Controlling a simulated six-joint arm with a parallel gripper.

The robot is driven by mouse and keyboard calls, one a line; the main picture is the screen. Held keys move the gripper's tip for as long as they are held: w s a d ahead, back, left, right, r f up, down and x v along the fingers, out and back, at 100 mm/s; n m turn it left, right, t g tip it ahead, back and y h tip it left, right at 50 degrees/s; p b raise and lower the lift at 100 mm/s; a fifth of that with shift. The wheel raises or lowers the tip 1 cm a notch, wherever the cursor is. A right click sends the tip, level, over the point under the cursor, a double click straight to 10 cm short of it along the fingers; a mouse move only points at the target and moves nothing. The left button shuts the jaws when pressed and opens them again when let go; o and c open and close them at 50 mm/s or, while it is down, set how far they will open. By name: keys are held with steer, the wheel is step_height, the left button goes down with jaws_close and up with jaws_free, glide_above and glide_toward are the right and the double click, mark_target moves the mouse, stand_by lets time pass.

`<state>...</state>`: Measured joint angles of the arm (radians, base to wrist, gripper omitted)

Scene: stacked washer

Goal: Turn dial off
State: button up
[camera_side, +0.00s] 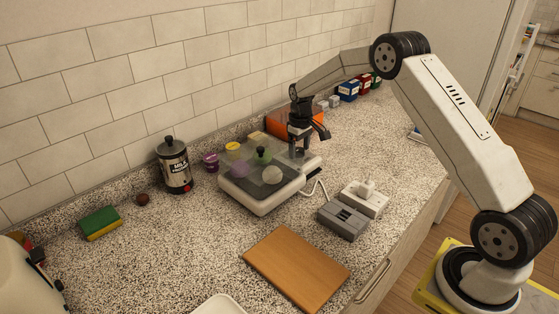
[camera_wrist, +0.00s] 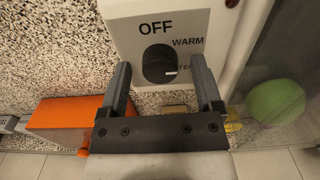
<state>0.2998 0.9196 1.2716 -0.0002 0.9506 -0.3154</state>
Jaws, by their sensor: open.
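The dial (camera_wrist: 158,66) is a dark round knob on the white front panel of an appliance (camera_wrist: 118,30). The panel reads OFF above the dial, WARM at its upper right and a partly hidden word, seemingly STEAM, at its right. The dial's white mark points right, towards that lower word. My gripper (camera_wrist: 160,76) is open, with one finger on each side of the dial; I cannot tell whether they touch it. In the side view my gripper (camera_side: 302,150) points down at the right end of the appliance (camera_side: 262,203), hiding the dial.
An orange box (camera_side: 283,124) stands behind my gripper. Colourful items, including a green one (camera_side: 263,155), show at the appliance's clear lid. A grey block (camera_side: 343,221) and a white socket block (camera_side: 362,199) lie in front. A wooden board (camera_side: 296,268) lies nearer; a milk canister (camera_side: 174,167) stands left.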

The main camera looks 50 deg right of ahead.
mark_target(299, 151)
steer(key=shift+r, duration=3.9)
steer(key=shift+s+a+r, duration=0.1)
steer(key=shift+s+a, duration=0.15)
steer(key=shift+a, duration=0.15)
steer(key=s+a+f+t, duration=0.1)
steer(key=s+a, duration=0.7)
steer(key=s, duration=0.4)
steer(key=s+a+f+t, duration=0.1)
steer(key=s+a, duration=0.7)
steer(key=s, duration=0.5)
steer(key=shift+s+f+t, duration=0.15)
steer(key=shift+s+t, duration=0.05)
steer(key=shift+t, duration=0.1)
